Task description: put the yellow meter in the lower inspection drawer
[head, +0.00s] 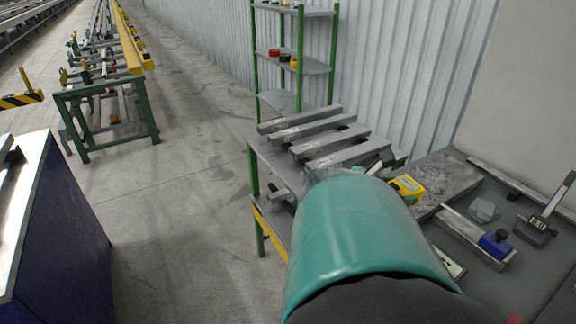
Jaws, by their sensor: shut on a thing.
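The yellow meter (408,189) shows just right of my teal arm link, by the near left end of a grey steel plate on the bench. It has a grey-green face, and its lower left side is close to or behind the link. My gripper is hidden behind my arm, so I cannot see its jaws or whether they touch the meter. A small dark and pale piece (380,164) shows past the link, and I cannot tell what it is. No inspection drawer can be made out clearly; a yellow edge (268,229) runs low on the green-legged table's left side.
Several grey bars (322,130) lie on the green-legged table. The bench at right holds a steel plate (450,184), a blue-clamped bar (495,243) and a gauge (535,228). A green-framed shelf (300,65) stands behind.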

